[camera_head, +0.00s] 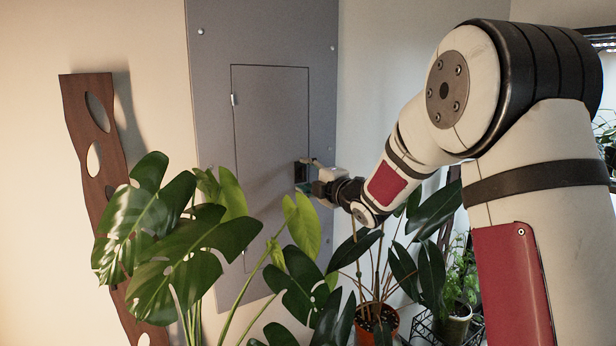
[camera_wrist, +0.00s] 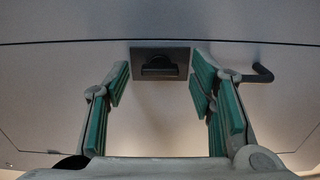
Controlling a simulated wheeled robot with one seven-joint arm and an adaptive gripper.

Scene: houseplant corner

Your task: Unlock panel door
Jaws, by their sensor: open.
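The grey panel door (camera_head: 270,125) lies flat in its larger grey wall panel (camera_head: 212,70), with a thin seam around it. In the wrist view a dark recessed latch (camera_wrist: 160,64) sits close to the seam of the door (camera_wrist: 165,120). In the head view the latch recess (camera_head: 299,173) shows at the door's right edge, partly hidden by my gripper (camera_head: 314,182). My gripper also shows in the wrist view (camera_wrist: 160,75). Its green-padded fingers are spread apart, one on each side of the latch, with nothing between them. I cannot tell whether the fingertips touch the door.
A large-leaved plant (camera_head: 190,240) stands in front of the door's lower left. A potted plant (camera_head: 375,322) stands below my forearm. A wooden board with holes (camera_head: 98,135) leans at left. A dark curved piece (camera_wrist: 258,74) shows right of the fingers. The door's upper part is clear.

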